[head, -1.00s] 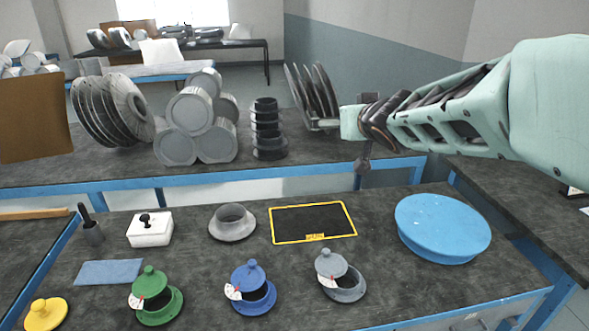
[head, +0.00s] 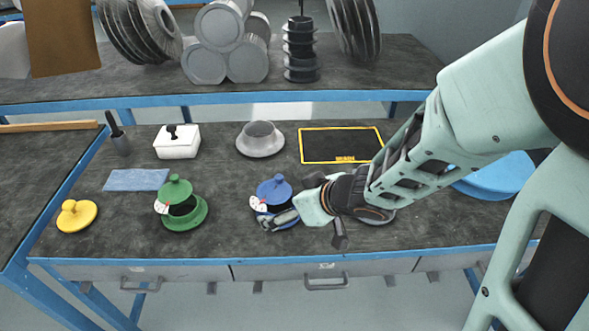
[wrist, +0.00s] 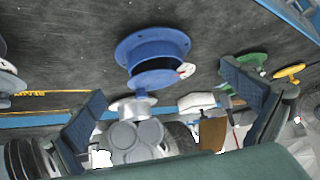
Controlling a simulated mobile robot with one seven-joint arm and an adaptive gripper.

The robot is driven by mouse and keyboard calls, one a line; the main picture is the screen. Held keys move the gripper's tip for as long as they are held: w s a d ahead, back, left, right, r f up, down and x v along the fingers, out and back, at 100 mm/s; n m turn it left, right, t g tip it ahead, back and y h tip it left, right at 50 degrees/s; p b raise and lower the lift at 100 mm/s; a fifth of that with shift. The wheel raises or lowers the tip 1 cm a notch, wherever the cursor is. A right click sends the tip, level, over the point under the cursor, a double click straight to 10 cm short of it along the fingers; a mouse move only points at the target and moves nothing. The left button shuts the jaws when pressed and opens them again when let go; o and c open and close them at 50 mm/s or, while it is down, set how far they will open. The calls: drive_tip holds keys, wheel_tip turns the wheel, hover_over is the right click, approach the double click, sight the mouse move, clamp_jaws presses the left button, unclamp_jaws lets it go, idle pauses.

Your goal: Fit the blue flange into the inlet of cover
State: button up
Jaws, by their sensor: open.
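The blue flange (head: 273,191) stands on the bench with a knobbed blue lid-like top above its round base and a small white and red tag at its side. It also shows in the wrist view (wrist: 152,48), between and beyond the fingers. My gripper (head: 280,217) is open and empty, low at the flange's near side; it partly hides the base, and contact cannot be told. The open fingers also show in the wrist view (wrist: 163,88). A grey flanged ring with an upright open collar (head: 261,141) stands behind the flange; I cannot tell whether it is the cover.
A green flange (head: 182,205), yellow knobbed piece (head: 76,216), blue cloth (head: 136,180) and white box (head: 178,148) lie to the left. A yellow-framed black mat (head: 340,144) is bare. My arm partly hides a light-blue disc (head: 493,184) and a grey piece (head: 376,216).

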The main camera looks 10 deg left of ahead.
sight(280, 203)
drive_tip(key=b+x, duration=0.1)
drive_tip(key=x, duration=0.2)
drive_tip(key=b+x, duration=0.2)
drive_tip(key=x, duration=0.1)
drive_tip(key=shift+w+a, duration=0.1)
drive_tip(key=shift+w, duration=0.35)
drive_tip(key=shift+c, duration=0.3)
drive_tip(key=c, duration=1.8)
